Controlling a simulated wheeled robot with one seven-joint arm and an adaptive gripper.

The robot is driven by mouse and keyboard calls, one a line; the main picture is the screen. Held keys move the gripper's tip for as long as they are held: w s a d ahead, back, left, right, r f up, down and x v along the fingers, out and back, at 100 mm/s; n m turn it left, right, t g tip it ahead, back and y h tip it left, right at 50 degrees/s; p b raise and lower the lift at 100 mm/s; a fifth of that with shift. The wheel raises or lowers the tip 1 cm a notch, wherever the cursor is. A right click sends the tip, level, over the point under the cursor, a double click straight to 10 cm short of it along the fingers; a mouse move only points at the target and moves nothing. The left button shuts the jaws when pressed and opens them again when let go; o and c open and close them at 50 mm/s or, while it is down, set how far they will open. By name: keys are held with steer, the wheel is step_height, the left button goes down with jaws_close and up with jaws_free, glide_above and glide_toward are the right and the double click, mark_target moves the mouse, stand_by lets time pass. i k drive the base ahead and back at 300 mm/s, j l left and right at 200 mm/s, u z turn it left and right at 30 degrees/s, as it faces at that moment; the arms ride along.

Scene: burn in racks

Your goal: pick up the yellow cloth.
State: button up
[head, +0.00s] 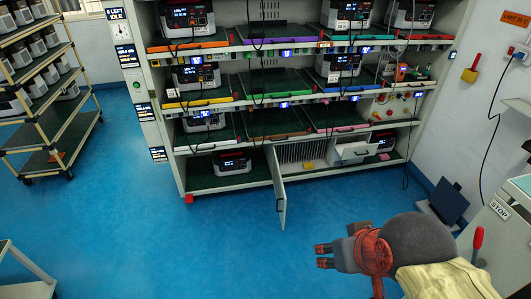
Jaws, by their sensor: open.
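My gripper (323,256) is in the lower right of the head view, with dark fingers and red bands, pointing left. It is open and empty, over the blue floor and well apart from the yellow patch.
A grey cabinet door (279,188) stands open, jutting out from the bottom of the rack (163,120). A shelf cart (62,130) stands at the left. A grey cabinet (497,240) marked STOP is at the right. Blue floor (150,225) is clear in front.

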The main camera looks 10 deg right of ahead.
mark_target(309, 165)
steer(key=i+l+z, duration=0.15)
steer(key=i+l, duration=0.15)
steer(key=i, duration=0.2)
steer(key=i+l+z, duration=0.2)
steer(key=i, duration=0.3)
steer(key=i+l+u, duration=0.15)
steer(key=i, duration=0.25)
steer(key=i+u, duration=0.1)
steer(key=i, duration=0.3)
steer(key=i+l+u, duration=0.15)
steer(key=l, duration=0.25)
steer(key=i+l+u, duration=0.15)
steer(key=l, duration=0.25)
steer(key=i+l+u, duration=0.15)
steer(key=l, duration=0.3)
steer(key=i+l+u, duration=0.15)
steer(key=l, duration=0.3)
steer(key=i+l+u, duration=0.1)
steer(key=l, duration=0.35)
steer(key=i+l+u, duration=0.15)
steer(key=l, duration=0.35)
steer(key=i, duration=0.05)
